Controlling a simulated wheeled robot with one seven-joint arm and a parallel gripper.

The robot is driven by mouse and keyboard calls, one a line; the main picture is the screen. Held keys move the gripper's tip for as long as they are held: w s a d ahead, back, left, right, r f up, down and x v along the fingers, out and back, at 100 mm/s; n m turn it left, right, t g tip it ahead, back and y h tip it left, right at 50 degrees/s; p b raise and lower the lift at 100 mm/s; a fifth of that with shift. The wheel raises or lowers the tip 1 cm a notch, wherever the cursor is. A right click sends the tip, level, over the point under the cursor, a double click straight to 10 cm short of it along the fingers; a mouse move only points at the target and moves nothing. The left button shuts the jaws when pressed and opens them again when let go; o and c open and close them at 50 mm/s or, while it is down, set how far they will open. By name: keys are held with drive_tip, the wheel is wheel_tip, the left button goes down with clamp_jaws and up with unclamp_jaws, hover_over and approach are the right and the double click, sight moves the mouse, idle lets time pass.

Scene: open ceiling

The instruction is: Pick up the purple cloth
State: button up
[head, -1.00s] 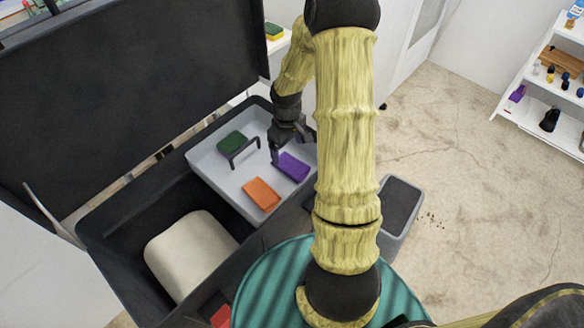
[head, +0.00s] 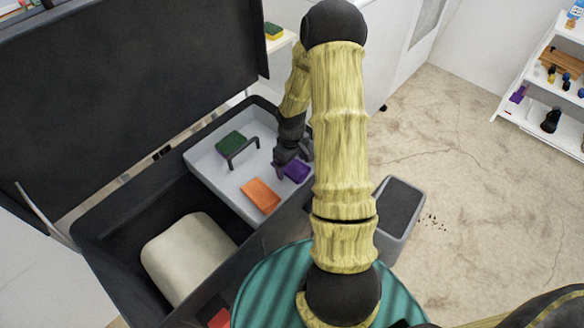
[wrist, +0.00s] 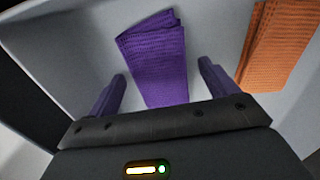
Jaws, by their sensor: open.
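The purple cloth (head: 297,172) lies folded in the light grey tray (head: 225,190) of the open black box. In the wrist view the purple cloth (wrist: 158,62) lies ahead of and partly between my two fingers. My gripper (wrist: 162,82) is open and empty, with one finger on each side of the cloth's near end. In the head view my gripper (head: 284,168) is low over the tray at the cloth's left edge and hides part of it. I cannot tell whether the fingers touch the cloth.
An orange cloth (head: 260,195) lies in the tray, right of my fingers in the wrist view (wrist: 280,45). The tray walls and the raised black lid (head: 130,80) bound the space.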

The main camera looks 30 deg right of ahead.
sight(291, 164)
drive_tip(key=shift+f, duration=0.1)
idle(0.4)
drive_tip(key=c, duration=1.1)
drive_tip(key=shift+o, duration=0.2)
wheel_tip(291, 164, up, 10)
drive_tip(key=p, duration=0.2)
